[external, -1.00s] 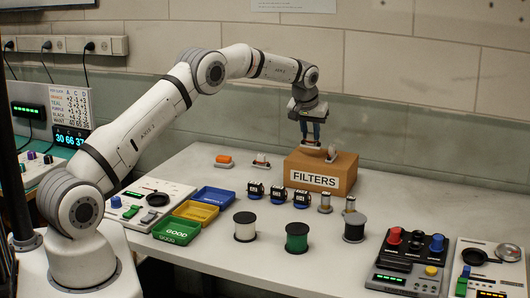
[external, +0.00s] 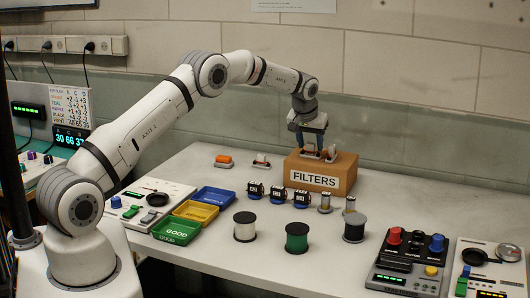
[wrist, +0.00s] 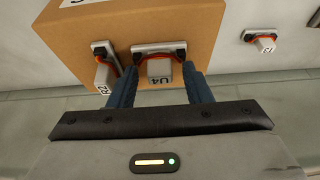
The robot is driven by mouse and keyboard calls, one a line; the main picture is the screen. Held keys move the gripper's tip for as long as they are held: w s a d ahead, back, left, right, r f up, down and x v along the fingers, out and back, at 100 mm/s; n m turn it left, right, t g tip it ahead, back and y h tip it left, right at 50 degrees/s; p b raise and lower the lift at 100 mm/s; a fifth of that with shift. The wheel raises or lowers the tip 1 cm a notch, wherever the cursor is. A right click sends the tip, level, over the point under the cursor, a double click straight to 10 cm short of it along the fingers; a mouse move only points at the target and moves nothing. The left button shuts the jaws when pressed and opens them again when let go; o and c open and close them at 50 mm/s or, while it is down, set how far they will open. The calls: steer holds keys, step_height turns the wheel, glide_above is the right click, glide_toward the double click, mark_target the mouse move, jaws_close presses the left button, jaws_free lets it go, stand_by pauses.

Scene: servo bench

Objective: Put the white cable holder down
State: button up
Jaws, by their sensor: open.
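A white cable holder marked U4 (wrist: 160,68), with an orange-red cable, rests on top of the cardboard FILTERS box (external: 318,182). It also shows in the external view (external: 311,154). My gripper (wrist: 160,90) is open, its blue fingers standing apart on either side of this holder. In the external view my gripper (external: 312,146) is low over the box top. Whether a finger touches the holder is unclear. A second similar holder, marked R2 (wrist: 105,72), sits beside it on the box, close to one finger; it appears at right in the external view (external: 331,155).
Another holder, marked T3 (wrist: 265,42), lies on the table, left of the box in the external view (external: 261,160). An orange part (external: 223,159) lies farther left. Several spools, motors, trays and control panels stand in front of the box.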

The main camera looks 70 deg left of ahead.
steer(key=shift+r, duration=0.3)
steer(key=b+v, duration=0.3)
steer(key=v, duration=0.9)
steer(key=s+d+r+m+h, duration=0.1)
steer(key=s+d+r, duration=0.2)
steer(key=s+d, duration=0.3)
steer(key=s+d+r+m, duration=0.2)
steer(key=s+d+r, duration=0.2)
steer(key=d, duration=0.4)
steer(key=s+d+r+m+h, duration=0.1)
steer(key=s+d+r, duration=0.2)
steer(key=s+d, duration=0.3)
steer(key=s+d+f+m, duration=0.1)
steer(key=s+d+f, duration=0.1)
steer(key=s+d, duration=0.3)
steer(key=s+d+f+m, duration=0.2)
steer(key=s+d, duration=0.2)
steer(key=s, duration=0.9)
steer(key=s+d+f+m+h, duration=0.1)
steer(key=s+d+f+m, duration=0.1)
steer(key=s+d, duration=0.3)
steer(key=s, duration=0.3)
steer(key=shift+s+d+f, duration=0.25)
steer(key=shift+s+d, duration=0.05)
steer(key=shift+s, duration=0.1)
stand_by(1.5)
